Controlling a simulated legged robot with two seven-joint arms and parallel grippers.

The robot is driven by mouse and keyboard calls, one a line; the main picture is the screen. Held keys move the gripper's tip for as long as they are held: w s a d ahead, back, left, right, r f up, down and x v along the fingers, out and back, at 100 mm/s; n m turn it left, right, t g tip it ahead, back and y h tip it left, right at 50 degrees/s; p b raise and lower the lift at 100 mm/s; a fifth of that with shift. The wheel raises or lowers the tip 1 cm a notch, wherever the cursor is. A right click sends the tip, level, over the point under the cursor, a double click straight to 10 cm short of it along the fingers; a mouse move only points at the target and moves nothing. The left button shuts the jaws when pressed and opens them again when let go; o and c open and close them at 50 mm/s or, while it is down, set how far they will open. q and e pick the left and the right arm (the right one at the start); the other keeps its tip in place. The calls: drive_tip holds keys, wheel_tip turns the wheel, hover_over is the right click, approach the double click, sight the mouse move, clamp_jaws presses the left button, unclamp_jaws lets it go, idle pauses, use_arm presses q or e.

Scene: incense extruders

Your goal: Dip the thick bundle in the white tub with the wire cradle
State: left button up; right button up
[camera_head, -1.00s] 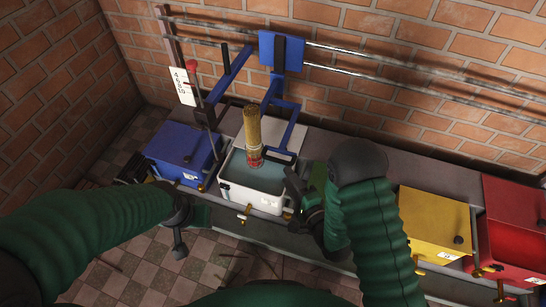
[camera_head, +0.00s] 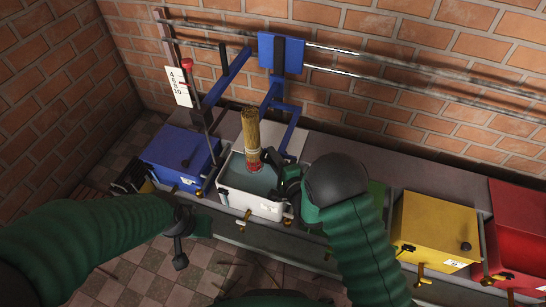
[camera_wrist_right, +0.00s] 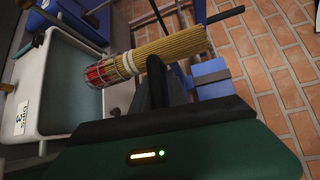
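The thick bundle (camera_head: 252,130) of tan sticks stands nearly upright in the white tub (camera_head: 238,203), its red banded end at the grey-blue liquid. In the right wrist view the bundle (camera_wrist_right: 178,47) lies across the picture, with the tub (camera_wrist_right: 62,90) at left. My right gripper (camera_head: 268,162) is at the bundle's right side. A dark finger overlaps the bundle in the wrist view; whether it grips is unclear. My left gripper (camera_head: 181,238) is low at left, away from the tub.
A blue box (camera_head: 181,155) stands left of the tub; yellow (camera_head: 435,225) and red (camera_head: 515,230) boxes stand to the right. A red-knobbed lever (camera_head: 187,64) rises between blue box and tub. Metal rails (camera_head: 390,55) run along the brick wall.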

drive_tip(key=shift+a, duration=0.1)
clamp_jaws()
idle(0.9)
drive_tip(key=shift+f, duration=0.15)
wheel_tip(320, 180, down, 16)
drive_tip(key=b, duration=0.8)
drive_tip(key=shift+s+r, duration=0.2)
drive_tip(key=shift+s, duration=0.05)
drive_tip(key=shift+a+f, duration=0.15)
drive_tip(key=o, duration=0.5)
unclamp_jaws()
drive_tip(key=shift+f, duration=0.1)
drive_tip(key=shift+w+r, duration=0.1)
drive_tip(key=shift+r, duration=0.15)
